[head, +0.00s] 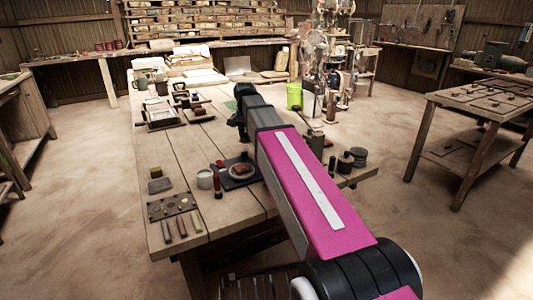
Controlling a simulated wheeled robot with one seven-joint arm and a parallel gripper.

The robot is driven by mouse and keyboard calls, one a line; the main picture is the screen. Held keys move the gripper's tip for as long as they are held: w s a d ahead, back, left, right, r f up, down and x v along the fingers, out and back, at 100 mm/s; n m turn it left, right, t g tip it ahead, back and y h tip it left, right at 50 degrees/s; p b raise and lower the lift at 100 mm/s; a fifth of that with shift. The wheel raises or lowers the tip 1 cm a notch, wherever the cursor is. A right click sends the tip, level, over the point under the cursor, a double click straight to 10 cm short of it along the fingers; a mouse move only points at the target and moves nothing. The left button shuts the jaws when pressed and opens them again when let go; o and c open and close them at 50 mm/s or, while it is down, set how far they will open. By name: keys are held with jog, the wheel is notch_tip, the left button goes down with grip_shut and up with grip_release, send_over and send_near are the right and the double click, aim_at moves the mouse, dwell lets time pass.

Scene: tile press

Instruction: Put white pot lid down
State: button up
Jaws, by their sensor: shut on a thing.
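My arm reaches from the lower right over the wooden workbench (180,140). My gripper (239,128) is at its far end, above the middle of the bench, small and dark. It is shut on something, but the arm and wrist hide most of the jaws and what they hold. I cannot make out the white pot lid anywhere. A small white pot (205,179) stands on the near part of the bench, left of my arm and closer to me than the gripper.
Beside the pot are a red-and-dark cylinder (218,184) and a dark square plate (238,172) with a round brown piece. A tool board (173,206) lies at the near left. Dark round tins (358,156) stand right of my arm. Bare planks (172,145) show left of the arm.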

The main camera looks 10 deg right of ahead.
jog(key=d+f, duration=0.1)
jog(key=d, duration=0.2)
jog(key=w+d+f, duration=0.1)
jog(key=d+f, duration=0.1)
jog(key=w+d+f, duration=0.1)
jog(key=d+f, duration=0.1)
jog(key=d, duration=0.1)
jog(key=shift+w+d+f, duration=0.1)
jog(key=shift+d+f, duration=0.1)
jog(key=shift+d, duration=0.15)
jog(key=shift+f, duration=2)
jog(key=shift+f, duration=0.1)
jog(key=o, duration=0.9)
notch_tip(320, 180, up, 12)
